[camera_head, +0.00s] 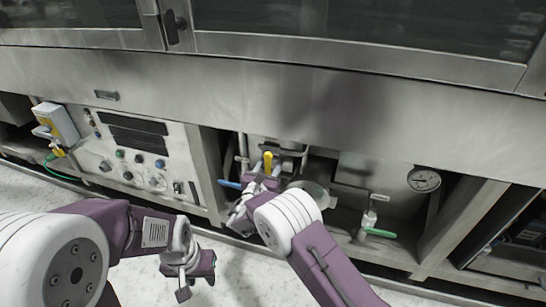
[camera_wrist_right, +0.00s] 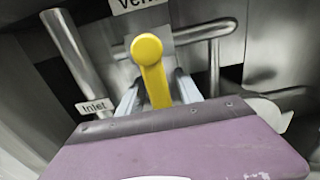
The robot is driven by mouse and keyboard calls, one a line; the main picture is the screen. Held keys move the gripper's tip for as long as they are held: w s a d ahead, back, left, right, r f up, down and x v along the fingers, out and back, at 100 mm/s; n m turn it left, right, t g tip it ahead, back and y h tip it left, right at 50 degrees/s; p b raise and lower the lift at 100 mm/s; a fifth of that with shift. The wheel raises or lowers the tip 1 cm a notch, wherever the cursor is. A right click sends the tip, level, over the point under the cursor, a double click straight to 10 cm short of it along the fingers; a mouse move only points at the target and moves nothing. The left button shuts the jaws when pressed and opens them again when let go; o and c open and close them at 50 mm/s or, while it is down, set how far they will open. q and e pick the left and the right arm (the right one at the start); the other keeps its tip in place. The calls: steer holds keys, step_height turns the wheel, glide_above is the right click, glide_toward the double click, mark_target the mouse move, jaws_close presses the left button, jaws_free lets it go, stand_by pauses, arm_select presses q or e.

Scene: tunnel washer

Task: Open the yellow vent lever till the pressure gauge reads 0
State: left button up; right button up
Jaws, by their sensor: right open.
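The yellow vent lever (camera_head: 268,160) stands upright in the recess under the washer. It also shows in the right wrist view (camera_wrist_right: 150,68), below a partly cut-off "Vent" label (camera_wrist_right: 138,4). My right gripper (camera_head: 264,171) is open, with one finger on each side of the lever. The fingers (camera_wrist_right: 158,92) look apart from it, and its lower part is hidden behind the gripper body. The round pressure gauge (camera_head: 424,179) is at the right of the recess; its needle is too small to read. My left gripper (camera_head: 190,279) hangs above the floor, away from the lever; its jaws are unclear.
A blue handle (camera_head: 229,184) is left of my right gripper, and a green-handled valve (camera_head: 380,232) is to its right. A pipe labelled "Inlet" (camera_wrist_right: 95,106) runs beside the lever. A control panel (camera_head: 135,160) is at the left. Steel posts frame the recess.

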steer(key=shift+s+r, duration=0.15)
steer(key=shift+r, duration=0.05)
jaws_close()
stand_by(1.2)
